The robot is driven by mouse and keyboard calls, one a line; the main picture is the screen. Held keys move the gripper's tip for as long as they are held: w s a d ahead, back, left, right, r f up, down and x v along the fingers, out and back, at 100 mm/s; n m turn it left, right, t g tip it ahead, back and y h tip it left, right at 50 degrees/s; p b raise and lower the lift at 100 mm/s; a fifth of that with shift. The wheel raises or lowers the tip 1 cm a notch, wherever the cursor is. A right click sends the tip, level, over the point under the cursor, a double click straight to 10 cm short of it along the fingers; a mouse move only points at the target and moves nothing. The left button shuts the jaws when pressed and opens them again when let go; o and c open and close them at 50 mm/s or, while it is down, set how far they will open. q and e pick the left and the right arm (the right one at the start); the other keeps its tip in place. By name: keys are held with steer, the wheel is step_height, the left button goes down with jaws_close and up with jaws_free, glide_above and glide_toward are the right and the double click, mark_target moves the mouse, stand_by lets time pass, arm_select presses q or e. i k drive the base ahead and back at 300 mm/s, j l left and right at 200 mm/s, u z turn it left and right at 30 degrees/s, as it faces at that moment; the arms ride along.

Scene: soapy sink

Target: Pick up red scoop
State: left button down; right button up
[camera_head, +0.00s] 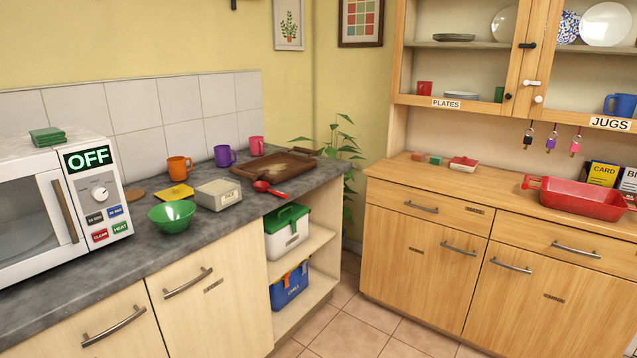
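The red scoop (264,187) lies on the grey counter, near its front edge. Its bowl end is at the left, beside the brown wooden tray, and its handle points right and toward the front edge. Neither of my grippers shows in the head view.
Around the scoop are a wooden tray (294,165), a pale box (218,194), a green bowl (172,216) and orange, purple and pink mugs. A microwave (30,215) stands at the left. A wooden cabinet with a red dish (580,205) is at the right, beyond open floor (350,325).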

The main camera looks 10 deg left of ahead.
mark_target(259, 186)
steer(key=i+l+z, duration=0.15)
steer(key=i+z, duration=0.15)
steer(key=i, duration=0.9)
steer(key=i+l+u, duration=0.1)
steer(key=i+u, duration=0.4)
steer(key=i+l+u, duration=0.2)
steer(key=u, duration=0.25)
steer(key=i+l+u, duration=0.15)
steer(key=u, duration=0.2)
steer(key=i+l+u, duration=0.15)
steer(key=u, duration=0.15)
steer(key=i+l+u, duration=0.1)
steer(key=l+u, duration=0.25)
steer(key=j, duration=0.1)
